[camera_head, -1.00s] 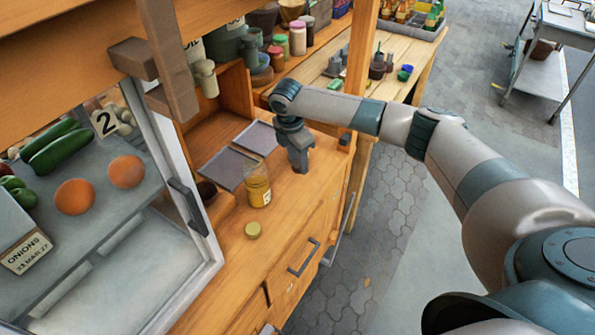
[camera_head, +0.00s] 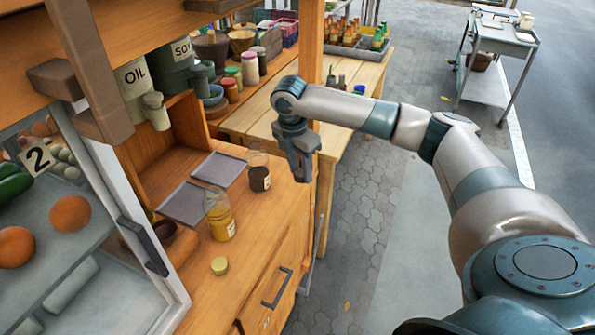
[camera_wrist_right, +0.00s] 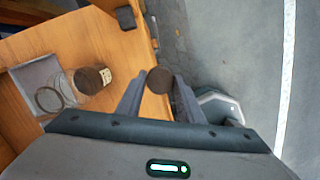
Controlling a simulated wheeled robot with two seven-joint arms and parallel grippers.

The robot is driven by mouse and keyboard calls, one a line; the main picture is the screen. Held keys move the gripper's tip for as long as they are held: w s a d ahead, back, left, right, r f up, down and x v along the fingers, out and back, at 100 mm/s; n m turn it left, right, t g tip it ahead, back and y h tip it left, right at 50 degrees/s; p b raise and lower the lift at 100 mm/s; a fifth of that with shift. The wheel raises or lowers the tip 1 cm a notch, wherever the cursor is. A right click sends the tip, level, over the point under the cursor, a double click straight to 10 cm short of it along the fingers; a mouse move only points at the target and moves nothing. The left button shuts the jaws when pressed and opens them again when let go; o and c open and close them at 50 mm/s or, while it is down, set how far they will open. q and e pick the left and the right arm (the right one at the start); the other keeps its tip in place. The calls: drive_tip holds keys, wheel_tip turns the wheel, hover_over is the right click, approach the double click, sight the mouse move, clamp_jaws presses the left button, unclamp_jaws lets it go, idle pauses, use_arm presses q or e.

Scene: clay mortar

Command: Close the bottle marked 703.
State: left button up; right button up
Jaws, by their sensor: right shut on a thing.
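My right gripper (camera_head: 303,172) hangs past the right edge of the wooden counter. In the wrist view its fingers (camera_wrist_right: 160,88) are shut on a round dark brown lid (camera_wrist_right: 160,79). An open glass bottle with dark contents and a pale label (camera_head: 260,178) stands upright on the counter, left of the gripper and apart from it; it also shows in the wrist view (camera_wrist_right: 88,81). A glass bottle with yellow contents (camera_head: 221,226) stands nearer. A yellow-green lid (camera_head: 220,266) lies before it. The label numbers are too small to read. My left gripper is not in view.
Two grey trays (camera_head: 219,169) lie on the counter (camera_head: 253,238) behind the bottles. A glass-fronted cabinet with vegetables (camera_head: 70,213) is at left. Several jars (camera_head: 232,78) stand behind. Paved floor lies right of the counter, with a metal cart (camera_head: 490,60) farther back.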

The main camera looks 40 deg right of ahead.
drive_tip(key=shift+a, duration=0.1)
idle(0.3)
drive_tip(key=shift+s+a+r+m, duration=0.1)
drive_tip(key=shift+a+m, duration=0.3)
drive_tip(key=shift+a, duration=0.1)
drive_tip(key=s+a+r+m+g+y, duration=0.1)
drive_tip(key=s+a+r+m, duration=0.1)
drive_tip(key=s+a+m, duration=0.5)
drive_tip(key=s+a+r+m+g, duration=0.1)
drive_tip(key=s+a+r+m, duration=0.2)
drive_tip(key=s+a+m, duration=0.5)
drive_tip(key=shift+s+a+m+y, duration=0.25)
drive_tip(key=shift+a+m+y, duration=0.15)
drive_tip(key=shift+a+m, duration=2)
drive_tip(key=shift+a+n, duration=0.4)
drive_tip(key=shift+n, duration=0.1)
